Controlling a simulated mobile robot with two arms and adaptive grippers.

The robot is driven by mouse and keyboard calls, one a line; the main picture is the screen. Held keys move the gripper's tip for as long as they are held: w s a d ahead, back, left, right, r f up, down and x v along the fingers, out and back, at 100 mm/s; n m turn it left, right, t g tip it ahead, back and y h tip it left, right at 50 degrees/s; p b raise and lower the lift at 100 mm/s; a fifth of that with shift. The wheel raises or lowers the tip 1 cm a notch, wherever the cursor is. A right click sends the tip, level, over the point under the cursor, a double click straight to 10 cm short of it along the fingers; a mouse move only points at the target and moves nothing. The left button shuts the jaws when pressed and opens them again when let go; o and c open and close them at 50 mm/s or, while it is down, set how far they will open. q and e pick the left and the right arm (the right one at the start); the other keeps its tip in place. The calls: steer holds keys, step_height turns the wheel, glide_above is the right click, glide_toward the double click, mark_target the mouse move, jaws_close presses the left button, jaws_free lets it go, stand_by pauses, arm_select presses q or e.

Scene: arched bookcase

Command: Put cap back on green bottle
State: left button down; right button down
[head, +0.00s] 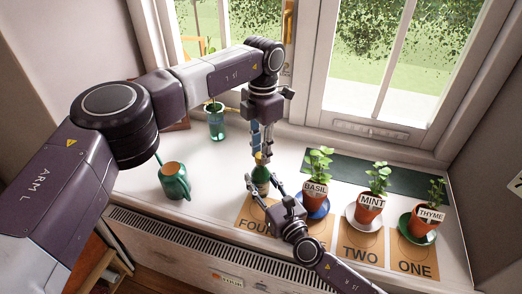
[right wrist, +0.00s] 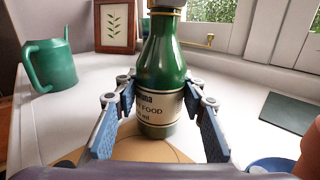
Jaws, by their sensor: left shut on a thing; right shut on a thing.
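The green bottle (head: 260,175) stands upright on the windowsill, with a cream label in the right wrist view (right wrist: 163,60). My right gripper (head: 264,192) is shut around its body, one finger on each side. My left gripper (head: 261,148) points straight down above the bottle and is shut on the small yellowish cap (head: 259,157). The cap is at the mouth of the bottle. In the right wrist view the bottle's top is cut off by the frame edge, so I cannot tell whether the cap is seated.
A green watering can (head: 174,182) stands at the left, and a glass vase (head: 216,122) behind. Potted basil (head: 316,190), mint (head: 370,200) and thyme (head: 425,220) stand right of the bottle. Numbered brown cards (head: 414,262) lie along the front edge. The sill between can and bottle is clear.

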arm_select(q)
steer(key=shift+m, duration=1)
steer(key=c, duration=1.6)
jaws_free()
step_height(320, 180, up, 12)
steer(key=shift+w, duration=0.3)
steer(key=shift+d, duration=0.1)
arm_select(e)
steer(key=c, duration=1.2)
jaws_free()
steer(key=shift+o, duration=0.2)
